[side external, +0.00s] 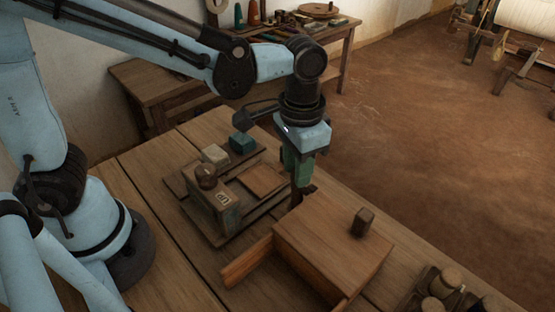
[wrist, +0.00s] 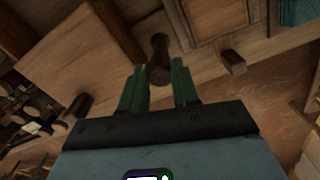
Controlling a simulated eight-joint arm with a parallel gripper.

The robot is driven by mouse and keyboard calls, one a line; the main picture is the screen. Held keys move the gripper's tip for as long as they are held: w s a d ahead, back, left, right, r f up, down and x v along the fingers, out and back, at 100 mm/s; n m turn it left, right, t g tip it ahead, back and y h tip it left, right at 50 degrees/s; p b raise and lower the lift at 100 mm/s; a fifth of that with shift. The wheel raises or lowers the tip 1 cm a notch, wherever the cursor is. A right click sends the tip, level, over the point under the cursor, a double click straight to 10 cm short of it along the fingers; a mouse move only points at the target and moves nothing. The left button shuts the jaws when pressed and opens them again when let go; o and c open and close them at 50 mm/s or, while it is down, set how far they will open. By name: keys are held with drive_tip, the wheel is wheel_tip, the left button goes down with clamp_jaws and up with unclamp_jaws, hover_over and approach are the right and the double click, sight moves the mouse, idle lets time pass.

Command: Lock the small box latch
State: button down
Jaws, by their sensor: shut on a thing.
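My gripper (side external: 299,188) points down at the box's far left corner. In the wrist view its green fingers (wrist: 159,78) stand on either side of a dark wooden latch peg (wrist: 158,58) and are shut on it. The peg stands beside the box edge. The fingers partly hide it, and whether it is turned to lock cannot be told.
A wooden board (side external: 190,185) left of the gripper carries an upright block with a round knob (side external: 206,176), a pale block (side external: 215,155) and a teal block (side external: 242,143). A wooden bar (side external: 247,261) sticks out left of the box. Dark round pieces (side external: 445,284) stand at the lower right.

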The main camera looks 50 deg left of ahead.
drive_tip(key=c, duration=0.8)
unclamp_jaws()
wheel_tip(320, 180, up, 12)
drive_tip(key=shift+r, duration=0.1)
drive_tip(key=shift+a, duration=0.1)
drive_tip(key=s+a+f+n+t, duration=0.1)
drive_tip(key=a+f+t, duration=0.1)
drive_tip(key=a, duration=0.3)
drive_tip(key=s+a+f+n+t, duration=0.1)
drive_tip(key=a+f+t, duration=0.1)
drive_tip(key=a, duration=0.3)
drive_tip(key=s+a+f+n+t, duration=0.1)
drive_tip(key=a+f+t, duration=0.2)
drive_tip(key=a, duration=0.1)
drive_tip(key=shift+s+a+f, duration=0.1)
drive_tip(key=shift+a+f, duration=0.3)
